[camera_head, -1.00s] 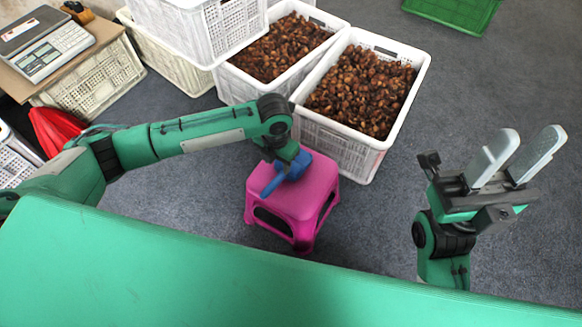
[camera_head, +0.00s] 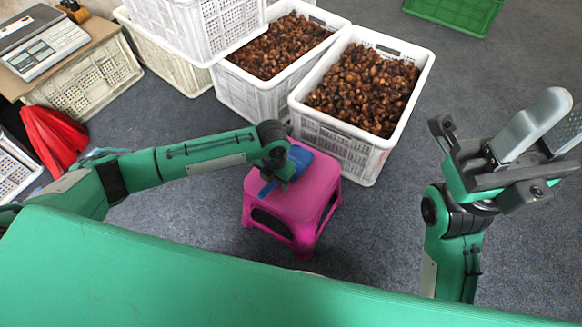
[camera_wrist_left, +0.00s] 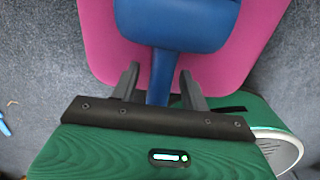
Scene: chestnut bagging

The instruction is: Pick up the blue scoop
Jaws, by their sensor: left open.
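The blue scoop (camera_head: 302,157) lies on the pink stool (camera_head: 312,203), its handle pointing to the lower left in the head view. My left gripper (camera_head: 281,182) is over the stool at the scoop, mostly hidden there by its own wrist. In the left wrist view, the open fingers (camera_wrist_left: 159,76) stand on either side of the blue handle, with a gap on each side; the scoop's wide part (camera_wrist_left: 180,22) lies beyond the fingertips. My right gripper (camera_head: 552,120) is raised at the right, open and empty, away from the stool.
A white crate of chestnuts (camera_head: 335,150) stands close behind the stool, with another chestnut crate (camera_head: 245,93) to its left. A scale (camera_head: 42,48) and a red object (camera_head: 52,138) are at the left. Grey floor right of the stool is clear.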

